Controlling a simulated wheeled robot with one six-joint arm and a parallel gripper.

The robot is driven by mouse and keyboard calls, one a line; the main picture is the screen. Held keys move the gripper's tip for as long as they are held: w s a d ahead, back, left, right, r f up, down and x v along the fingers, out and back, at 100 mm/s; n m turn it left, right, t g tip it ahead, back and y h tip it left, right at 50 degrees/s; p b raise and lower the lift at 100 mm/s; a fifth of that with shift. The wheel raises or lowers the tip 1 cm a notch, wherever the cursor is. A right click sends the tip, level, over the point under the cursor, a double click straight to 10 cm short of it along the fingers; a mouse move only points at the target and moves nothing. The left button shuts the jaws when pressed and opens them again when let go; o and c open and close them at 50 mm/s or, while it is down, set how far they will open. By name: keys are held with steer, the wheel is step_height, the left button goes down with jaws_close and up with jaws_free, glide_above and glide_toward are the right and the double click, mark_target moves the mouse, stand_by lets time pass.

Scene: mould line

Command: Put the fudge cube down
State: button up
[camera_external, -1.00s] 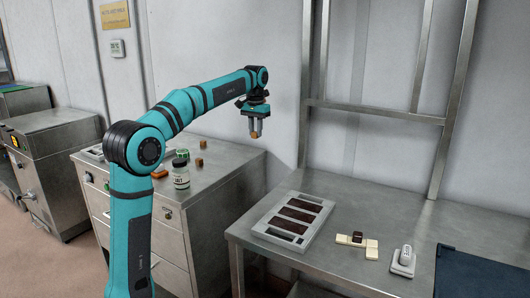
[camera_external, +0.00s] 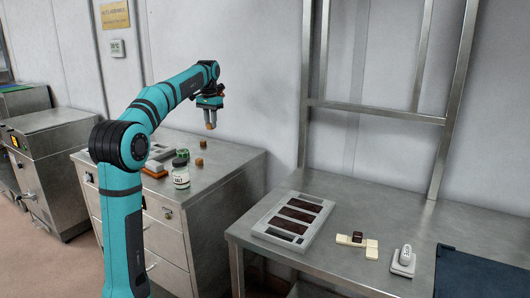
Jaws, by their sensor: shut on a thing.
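My gripper (camera_external: 211,125) is shut on the fudge cube (camera_external: 211,126), a small brown cube between the fingertips. It holds the cube in the air above the back right part of the steel cabinet top (camera_external: 235,155). Another brown cube (camera_external: 199,162) sits on the cabinet top below and a little left of my gripper. A further brown cube (camera_external: 203,145) lies behind it, near the wall.
A salt jar (camera_external: 181,175) with a green lid and an orange-brown block (camera_external: 154,171) stand on the cabinet. Its right part is clear. The right table carries a mould tray (camera_external: 250,228), pale bars (camera_external: 371,250) with a dark piece and a white device (camera_external: 403,262).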

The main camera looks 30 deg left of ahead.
steer(key=s+a, duration=0.4)
steer(key=a, duration=0.4)
steer(key=s+a, duration=0.5)
steer(key=a, duration=0.3)
steer(key=shift+w+d+f, duration=0.1)
steer(key=shift+f, duration=3.65)
steer(key=shift+w+f, duration=0.1)
steer(key=shift+f, duration=3.65)
steer(key=shift+f, duration=0.1)
steer(key=o, duration=0.9)
steer(key=shift+o, duration=0.2)
step_height(320, 180, up, 12)
